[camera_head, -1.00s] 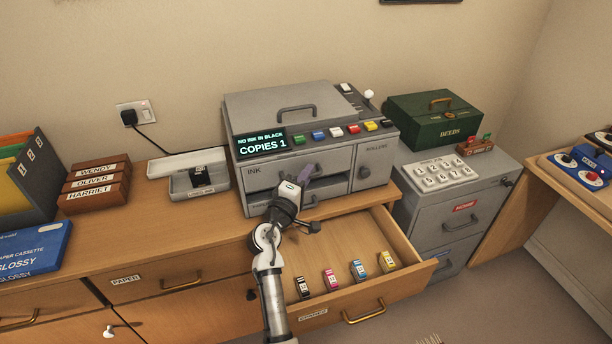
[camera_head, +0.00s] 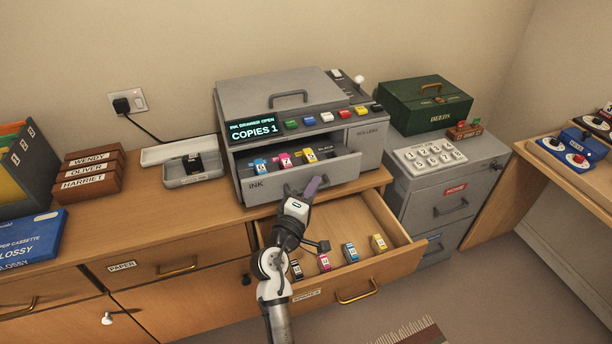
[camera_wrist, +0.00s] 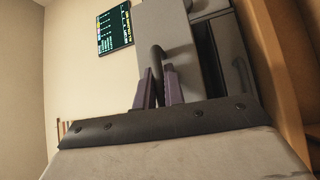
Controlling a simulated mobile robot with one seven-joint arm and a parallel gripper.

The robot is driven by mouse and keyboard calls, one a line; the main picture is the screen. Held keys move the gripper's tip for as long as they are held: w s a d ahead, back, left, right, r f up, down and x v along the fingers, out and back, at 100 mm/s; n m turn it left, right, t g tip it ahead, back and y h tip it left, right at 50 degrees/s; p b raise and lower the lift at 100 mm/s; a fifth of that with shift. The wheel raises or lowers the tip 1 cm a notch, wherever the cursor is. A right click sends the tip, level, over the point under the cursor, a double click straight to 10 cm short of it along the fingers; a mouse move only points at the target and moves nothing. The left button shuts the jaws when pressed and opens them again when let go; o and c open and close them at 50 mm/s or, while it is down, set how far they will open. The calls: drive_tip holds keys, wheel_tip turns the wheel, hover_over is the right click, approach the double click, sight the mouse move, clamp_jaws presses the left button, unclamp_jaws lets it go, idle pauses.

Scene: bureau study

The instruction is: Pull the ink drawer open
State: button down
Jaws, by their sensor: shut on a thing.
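The ink drawer (camera_head: 258,185) of the grey copier (camera_head: 290,92) is pulled out toward me in the head view. Cyan, magenta and yellow cartridges (camera_head: 284,160) stand in it, and a slot marked black is at their right. The display (camera_head: 253,129) reads "INK DRAWER OPEN, COPIES 1". My gripper (camera_head: 314,187) is at the drawer front. In the wrist view, the purple fingers of my gripper (camera_wrist: 159,88) are shut on the dark drawer handle (camera_wrist: 158,60). My gripper hides part of the drawer front in the head view.
Below, an open wooden spares drawer (camera_head: 375,215) holds several cartridges (camera_head: 350,252). A grey tray (camera_head: 195,170) with a black cartridge stands left of the copier. A filing cabinet (camera_head: 448,195) with a keypad (camera_head: 432,155) and a green deeds box (camera_head: 425,103) stands at the right.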

drive_tip(key=shift+s+d, duration=0.15)
drive_tip(key=shift+s, duration=0.4)
drive_tip(key=c, duration=1.8)
unclamp_jaws()
drive_tip(key=shift+o, duration=0.2)
drive_tip(key=shift+f, duration=0.1)
